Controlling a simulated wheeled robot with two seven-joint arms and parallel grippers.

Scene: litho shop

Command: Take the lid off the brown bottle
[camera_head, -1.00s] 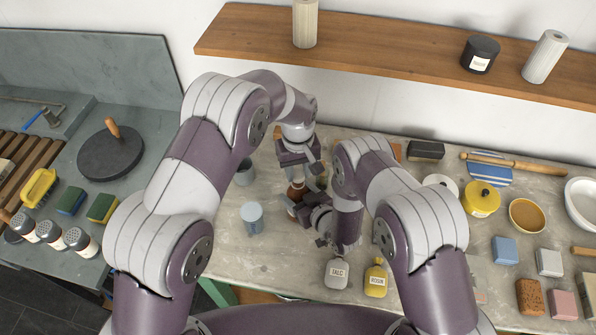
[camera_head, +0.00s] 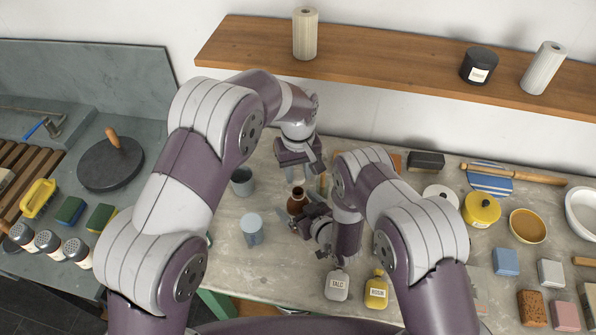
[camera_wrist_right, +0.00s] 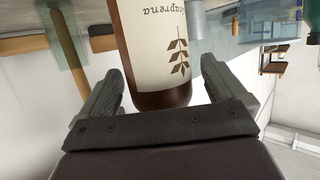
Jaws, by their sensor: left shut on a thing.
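The brown bottle (camera_head: 296,203) stands upright on the table, and its dark open mouth shows at the top. My left gripper (camera_head: 301,172) is just above the bottle, apart from it, with its fingers pointing down. It is shut on the lid, which its fingers largely hide. My right gripper (camera_head: 305,217) is low beside the bottle on its right. In the right wrist view the bottle (camera_wrist_right: 155,50), with a cream leaf label, is in front of the right gripper (camera_wrist_right: 163,75). Its fingers are spread to either side, with a gap showing on the right.
A grey-blue cup (camera_head: 251,228) stands left of the bottle, and a grey cup (camera_head: 242,182) stands farther back. A talc bottle (camera_head: 337,285) and a yellow bottle (camera_head: 376,291) stand near the front edge. A wooden shelf (camera_head: 400,68) runs along the wall behind.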

